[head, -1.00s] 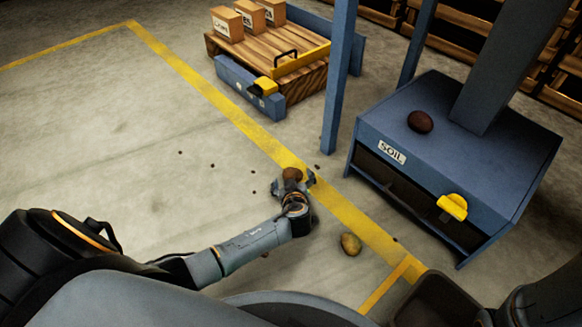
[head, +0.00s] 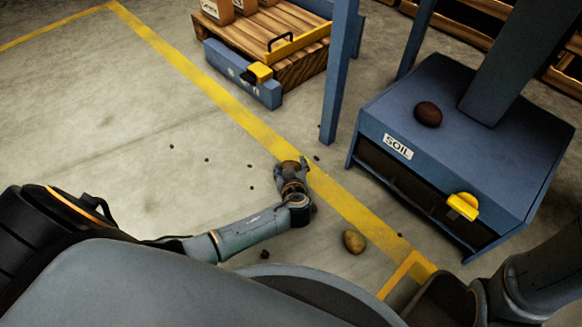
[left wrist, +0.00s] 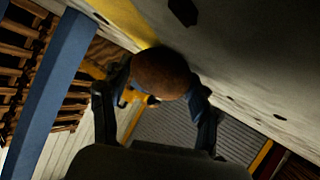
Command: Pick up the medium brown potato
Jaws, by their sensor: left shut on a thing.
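The medium brown potato (head: 290,166) is held between the fingers of my left gripper (head: 291,169), near the yellow floor line. The left wrist view shows the same brown potato (left wrist: 160,72) large and round, with a dark finger of the left gripper (left wrist: 158,92) on each side of it. The fingers are shut on it and hide part of its sides. I cannot tell how far it is above the floor. My right arm shows at the lower right of the head view, but its gripper is out of view.
A yellowish potato (head: 354,242) lies on the floor. A dark reddish potato (head: 428,114) rests on the blue SOIL cabinet (head: 520,140). A blue post (head: 338,70) stands beyond the gripper. A wooden pallet (head: 300,67) with boxes is behind. Small clods dot the floor.

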